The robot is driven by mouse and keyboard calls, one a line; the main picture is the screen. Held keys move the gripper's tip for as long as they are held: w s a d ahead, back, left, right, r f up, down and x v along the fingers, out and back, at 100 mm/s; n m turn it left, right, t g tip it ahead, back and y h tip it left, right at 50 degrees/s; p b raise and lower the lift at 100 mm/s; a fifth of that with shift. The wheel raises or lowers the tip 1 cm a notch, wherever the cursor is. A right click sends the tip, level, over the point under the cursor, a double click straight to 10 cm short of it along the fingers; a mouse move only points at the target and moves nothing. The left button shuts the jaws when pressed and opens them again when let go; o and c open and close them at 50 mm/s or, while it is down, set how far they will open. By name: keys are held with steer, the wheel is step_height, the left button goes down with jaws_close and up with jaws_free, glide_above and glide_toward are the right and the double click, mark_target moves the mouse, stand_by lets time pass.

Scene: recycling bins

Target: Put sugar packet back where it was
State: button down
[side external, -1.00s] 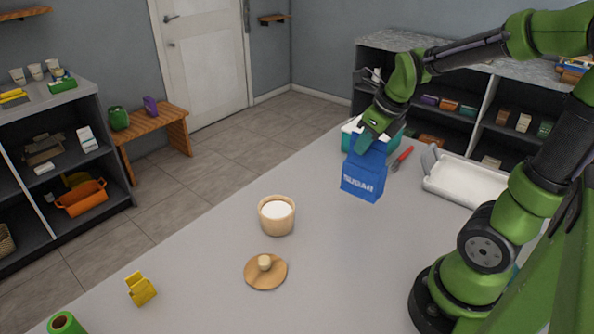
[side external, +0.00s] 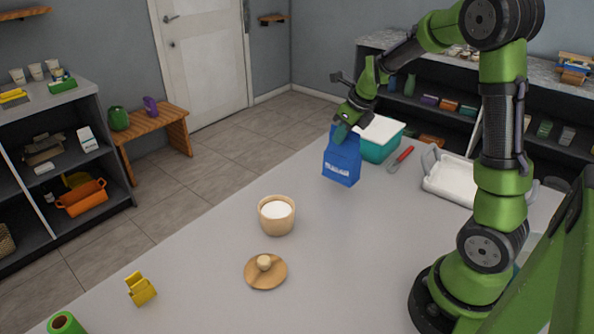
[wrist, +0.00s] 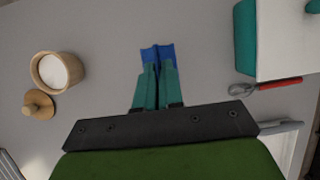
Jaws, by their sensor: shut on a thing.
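The blue sugar packet (side external: 342,160) is upright, near the far edge of the table in the side view, left of the teal container. My gripper (side external: 347,122) is above it and shut on its top. In the wrist view the fingers (wrist: 158,85) close on the blue packet (wrist: 157,54). I cannot tell for sure whether the packet's base touches the table. A wooden bowl (side external: 276,216) with white contents stands open nearer the middle of the table. Its round wooden lid (side external: 266,272) lies in front of it.
A teal container (side external: 380,142) with white contents stands just right of the packet. A red-handled tool (side external: 401,158) and a white tray (side external: 462,181) lie further right. A yellow object (side external: 141,289) and a green roll (side external: 64,323) are at the front left.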

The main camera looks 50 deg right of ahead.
steer(key=shift+w+d, duration=0.2)
steer(key=shift+w, duration=0.1)
steer(key=shift+s+x, duration=0.2)
steer(key=shift+x, duration=0.7)
steer(key=shift+s+x, duration=0.2)
steer(key=shift+x, duration=0.7)
steer(key=shift+f, duration=0.3)
steer(key=c, duration=1.3)
jaws_free()
